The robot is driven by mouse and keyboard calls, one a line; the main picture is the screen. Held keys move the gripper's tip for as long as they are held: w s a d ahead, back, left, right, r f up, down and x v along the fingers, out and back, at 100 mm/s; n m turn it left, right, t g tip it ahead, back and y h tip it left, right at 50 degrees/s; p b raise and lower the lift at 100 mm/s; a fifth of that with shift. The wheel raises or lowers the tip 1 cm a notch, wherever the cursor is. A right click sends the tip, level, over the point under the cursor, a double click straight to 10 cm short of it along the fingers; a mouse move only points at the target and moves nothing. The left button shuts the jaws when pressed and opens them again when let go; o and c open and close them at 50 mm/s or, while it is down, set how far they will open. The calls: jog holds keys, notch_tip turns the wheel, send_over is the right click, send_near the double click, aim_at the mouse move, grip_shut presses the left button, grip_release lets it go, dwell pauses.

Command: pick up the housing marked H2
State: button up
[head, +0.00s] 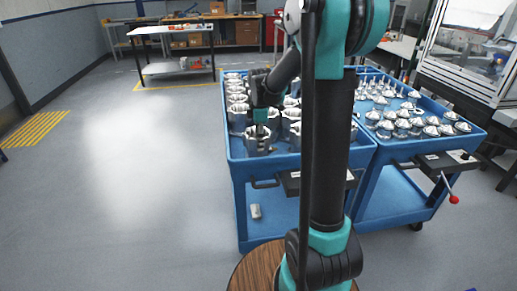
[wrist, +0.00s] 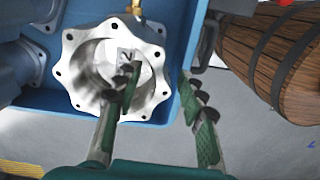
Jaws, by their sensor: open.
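A silvery machined housing with a scalloped, bolt-holed flange (wrist: 75,52) is below my gripper (wrist: 158,80) in the wrist view. A white label (wrist: 126,56) with a dark mark sits inside its bore, partly covered by a finger; I cannot read the mark. My gripper is open: one finger overlaps the bore and the other is outside the flange, so the wall lies between them in the picture. I cannot tell whether the fingers touch it. In the head view my gripper (head: 259,131) points down at a housing (head: 257,149) at the near left corner of the blue cart.
The blue cart (head: 236,172) holds several other housings (head: 238,112) behind this one. A second blue cart (head: 380,152) with several metal parts (head: 405,124) stands to the right. A wooden barrel (wrist: 272,52) is beside the cart in the wrist view. The floor at left is clear.

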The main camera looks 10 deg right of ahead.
grip_shut()
dwell(0.8)
